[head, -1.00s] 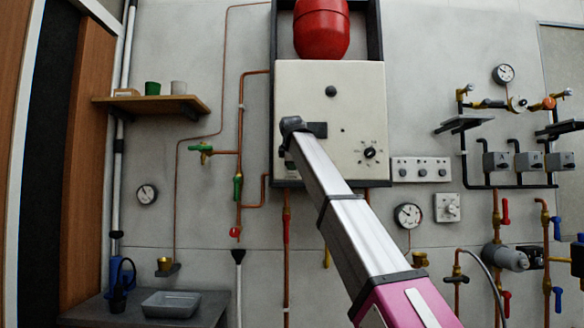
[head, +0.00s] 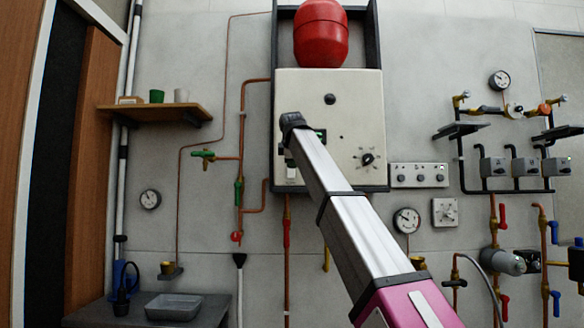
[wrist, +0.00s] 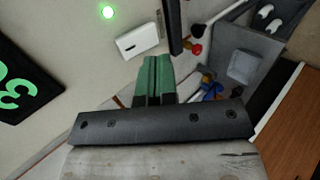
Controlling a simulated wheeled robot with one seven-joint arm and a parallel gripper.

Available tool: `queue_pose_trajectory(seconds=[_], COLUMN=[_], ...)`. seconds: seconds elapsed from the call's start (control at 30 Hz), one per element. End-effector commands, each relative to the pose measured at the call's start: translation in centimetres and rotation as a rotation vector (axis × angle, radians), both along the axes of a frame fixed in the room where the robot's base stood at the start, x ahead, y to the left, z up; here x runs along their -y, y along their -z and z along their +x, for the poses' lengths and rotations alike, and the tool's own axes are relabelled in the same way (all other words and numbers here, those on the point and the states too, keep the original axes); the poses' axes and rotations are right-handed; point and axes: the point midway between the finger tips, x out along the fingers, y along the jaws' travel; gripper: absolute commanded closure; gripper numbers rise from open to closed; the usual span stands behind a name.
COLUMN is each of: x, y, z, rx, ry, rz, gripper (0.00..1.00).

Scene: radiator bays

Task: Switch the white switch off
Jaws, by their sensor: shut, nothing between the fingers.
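The white switch (head: 291,174) sits low on the left of the cream panel (head: 345,110) in the head view. In the wrist view the white switch (wrist: 138,40) shows as a tilted white plate, ahead of the fingers and a little to the left. My gripper (wrist: 153,62) is shut and empty, its green fingers together. A gap in the picture separates the fingertips from the switch; I cannot judge the depth. In the head view my dark wrist and arm cover part of the panel left of centre, and the fingers are mostly hidden.
A green lamp (wrist: 107,11) glows near the switch, and a display (wrist: 25,90) shows green digits. A round dial (head: 367,159) is at the panel's lower right. Copper pipes (head: 240,150) run left of the panel. A shelf (head: 155,112) and sink bench (head: 172,307) stand further left.

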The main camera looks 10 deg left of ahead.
Motion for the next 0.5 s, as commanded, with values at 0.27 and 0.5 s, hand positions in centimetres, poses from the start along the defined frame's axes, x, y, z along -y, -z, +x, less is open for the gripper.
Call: queue_pose_trajectory(seconds=[0.27,0.5], x=[0.9,1.4], y=[-3.9,-5.9], z=[-3.9,-5.9], rx=[0.001,0.0], ry=[-0.001,0.0], rz=[0.001,0.0], gripper=[1.0,1.0])
